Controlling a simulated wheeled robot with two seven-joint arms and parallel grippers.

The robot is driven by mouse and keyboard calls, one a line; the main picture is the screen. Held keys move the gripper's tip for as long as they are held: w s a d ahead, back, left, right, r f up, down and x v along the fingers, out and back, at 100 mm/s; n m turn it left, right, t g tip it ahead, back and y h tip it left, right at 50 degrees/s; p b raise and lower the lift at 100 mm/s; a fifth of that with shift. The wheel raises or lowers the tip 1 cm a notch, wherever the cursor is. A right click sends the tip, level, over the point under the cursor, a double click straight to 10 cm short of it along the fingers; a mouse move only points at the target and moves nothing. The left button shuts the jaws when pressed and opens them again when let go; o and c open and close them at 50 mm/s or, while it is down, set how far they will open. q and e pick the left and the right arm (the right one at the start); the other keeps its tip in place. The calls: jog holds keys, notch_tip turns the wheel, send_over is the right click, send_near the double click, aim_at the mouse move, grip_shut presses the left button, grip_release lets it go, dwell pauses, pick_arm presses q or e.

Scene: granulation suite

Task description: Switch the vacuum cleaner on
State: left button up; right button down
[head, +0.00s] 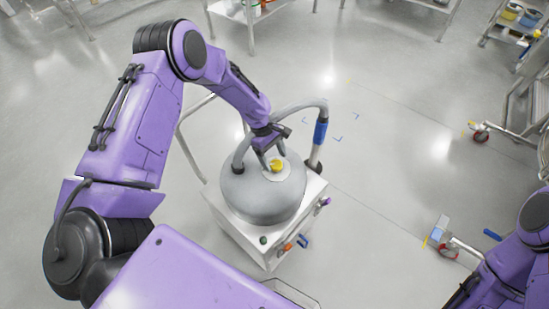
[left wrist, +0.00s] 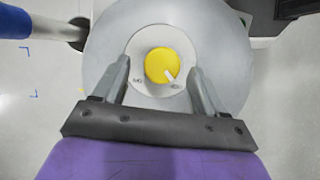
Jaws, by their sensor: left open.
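The vacuum cleaner (head: 262,200) has a grey dome on a white square base. On top is a yellow knob (head: 277,165) on a pale round plate. In the left wrist view the yellow knob (left wrist: 158,62) has a white pointer aimed down and right, at one of two small labels that I cannot read surely. My left gripper (head: 269,152) is over the dome top. In the left wrist view its open fingers (left wrist: 160,68) lie either side of the knob, with gaps to it. My right arm (head: 520,250) shows at the lower right, its gripper out of view.
A grey hose (head: 300,103) with a blue sleeve (head: 320,131) arches beside the dome. A metal rail stands left of the cleaner. Steel tables (head: 248,20) stand at the back and a wheeled rack (head: 520,100) at the right. The floor right of the cleaner is mostly clear.

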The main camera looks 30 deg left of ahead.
pick_arm(q)
jog(key=shift+s+d+f, duration=0.15)
jog(key=shift+s+f, duration=0.05)
jog(key=shift+f, duration=0.3)
jog(key=c, duration=1.1)
jog(key=shift+o, duration=0.2)
jog(key=shift+w, duration=0.1)
jog(key=m+g, duration=0.1)
jog(key=m, duration=0.3)
jog(key=shift+w+y+b, duration=0.2)
jog(key=shift+y+b, duration=0.2)
jog(key=m, duration=0.2)
jog(key=m+g+y+b, duration=0.1)
jog(key=m, duration=0.2)
jog(key=shift+w+d+g, duration=0.15)
jog(key=shift+d+g, duration=0.05)
jog(key=shift+g, duration=0.1)
jog(key=m+y, duration=0.1)
jog(key=m, duration=0.1)
jog(key=m+y, duration=0.1)
jog(key=m, duration=0.2)
jog(key=shift+d+g, duration=0.2)
jog(key=shift+g, duration=0.1)
jog(key=shift+d+r+m+y, duration=0.15)
jog(key=shift+m+y, duration=0.65)
jog(key=shift+m, duration=1.1)
